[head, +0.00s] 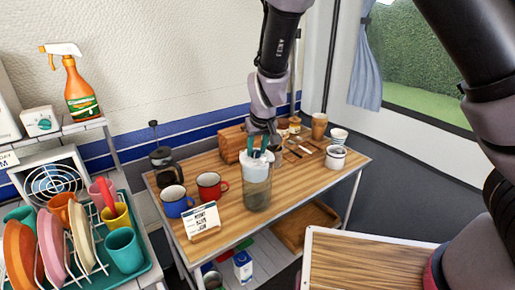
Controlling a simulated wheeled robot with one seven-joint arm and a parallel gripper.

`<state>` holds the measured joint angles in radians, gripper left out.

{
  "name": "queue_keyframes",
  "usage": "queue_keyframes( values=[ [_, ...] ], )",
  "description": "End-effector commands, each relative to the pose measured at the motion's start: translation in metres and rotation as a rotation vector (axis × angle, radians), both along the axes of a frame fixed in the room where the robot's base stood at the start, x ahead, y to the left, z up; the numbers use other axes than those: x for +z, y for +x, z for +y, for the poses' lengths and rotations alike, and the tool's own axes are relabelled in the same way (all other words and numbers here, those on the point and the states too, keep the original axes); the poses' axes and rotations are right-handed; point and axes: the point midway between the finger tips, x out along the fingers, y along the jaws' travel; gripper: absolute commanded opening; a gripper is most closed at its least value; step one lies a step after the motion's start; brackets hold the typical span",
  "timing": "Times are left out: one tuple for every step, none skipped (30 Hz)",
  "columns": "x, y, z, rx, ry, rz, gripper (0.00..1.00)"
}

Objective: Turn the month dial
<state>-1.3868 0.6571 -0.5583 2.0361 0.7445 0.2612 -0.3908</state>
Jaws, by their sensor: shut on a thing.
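A clear jar (257,194) with a white lid (256,171) stands upright on the wooden table. My gripper (257,156) points down at the top of this lid, with teal parts around its tips. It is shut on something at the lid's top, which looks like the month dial. The gripper hides most of that part, and no month marks can be read at this size.
Blue and red mugs (209,186), a coffee pot (165,168) and a white card (203,220) stand left of the jar on the table (225,235). A wooden box (231,144), a white canister (335,157) and cups stand behind and right. A dish rack (152,255) is at left.

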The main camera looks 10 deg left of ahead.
Motion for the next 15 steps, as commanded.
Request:
queue_keyframes(
  values=[
    [-0.0005,-0.0016,0.002,-0.036,-0.003,-0.003,0.0],
    [-0.0002,-0.0018,0.0025,-0.065,-0.003,-0.004,0.0],
    [-0.0004,-0.0019,0.0027,-0.104,-0.003,-0.003,0.0],
    [-0.0003,-0.0014,0.0029,-0.132,-0.003,-0.004,0.0],
    [-0.0001,-0.0019,0.0036,-0.161,-0.002,-0.004,0.0],
    [-0.0003,-0.0019,0.0035,-0.199,-0.002,-0.004,0.0],
    [-0.0004,-0.0016,0.0036,-0.229,-0.002,-0.004,0.0],
    [-0.0003,-0.002,0.0039,-0.257,-0.002,-0.003,0.0],
    [-0.0002,-0.0015,0.0042,-0.296,-0.002,-0.004,0.0],
    [-0.0003,-0.0018,0.0047,-0.324,-0.002,-0.004,0.0],
    [0.0,-0.0016,0.0049,-0.353,0.0,-0.004,0.0],
    [-0.0003,-0.0017,0.0049,-0.392,-0.002,-0.004,0.0],
    [-0.0002,-0.0017,0.0054,-0.42,-0.001,-0.004,0.0],
    [-0.0001,-0.0016,0.0058,-0.449,0.0,-0.003,0.0],
    [-0.0002,-0.0015,0.006,-0.487,-0.002,-0.004,0.0]
  ],
)
